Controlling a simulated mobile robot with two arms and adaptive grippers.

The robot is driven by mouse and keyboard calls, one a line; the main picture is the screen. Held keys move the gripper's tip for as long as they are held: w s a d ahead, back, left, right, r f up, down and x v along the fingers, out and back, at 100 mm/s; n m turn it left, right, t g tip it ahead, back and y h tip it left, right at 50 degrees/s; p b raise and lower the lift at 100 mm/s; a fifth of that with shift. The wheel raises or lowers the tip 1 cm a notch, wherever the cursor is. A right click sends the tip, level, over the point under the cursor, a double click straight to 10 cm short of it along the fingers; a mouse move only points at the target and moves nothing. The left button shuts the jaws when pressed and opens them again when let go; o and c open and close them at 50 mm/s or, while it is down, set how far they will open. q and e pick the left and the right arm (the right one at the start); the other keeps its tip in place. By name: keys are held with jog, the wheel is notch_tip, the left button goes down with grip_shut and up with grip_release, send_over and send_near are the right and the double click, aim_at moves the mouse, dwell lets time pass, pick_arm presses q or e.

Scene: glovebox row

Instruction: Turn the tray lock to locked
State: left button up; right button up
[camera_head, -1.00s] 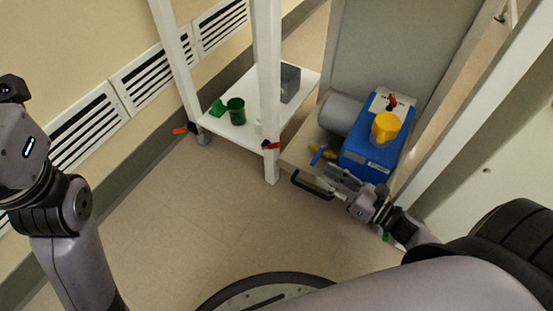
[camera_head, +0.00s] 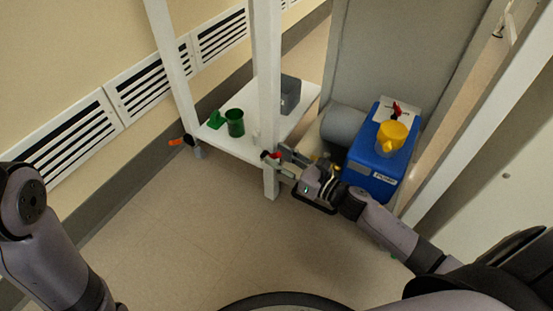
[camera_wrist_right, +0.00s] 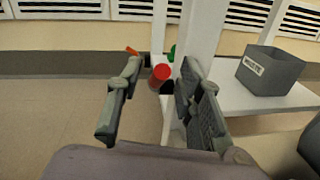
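My right gripper (camera_head: 283,160) is at the front leg of the white cart, at lower-shelf height. A small red-ended part (camera_head: 274,154) lies just beyond its fingertips. In the right wrist view my right gripper (camera_wrist_right: 155,85) is open, and the red end (camera_wrist_right: 160,74) with a dark body below shows between the fingers. I see no clear contact. I cannot tell whether this red part is the tray lock or which position it is in. My left arm shows at the left edge, but its gripper is out of view.
A blue pump (camera_head: 375,165) with a yellow cup (camera_head: 391,136) and a red lever (camera_head: 396,108) stands right of the gripper. A green cup (camera_head: 235,123) and grey bin (camera_head: 290,94) are on the cart's lower shelf (camera_head: 245,145). The floor at left is clear.

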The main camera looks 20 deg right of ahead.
jog(key=shift+w+a, duration=0.3)
jog(key=shift+w, duration=0.3)
jog(key=shift+c, duration=0.5)
grip_shut()
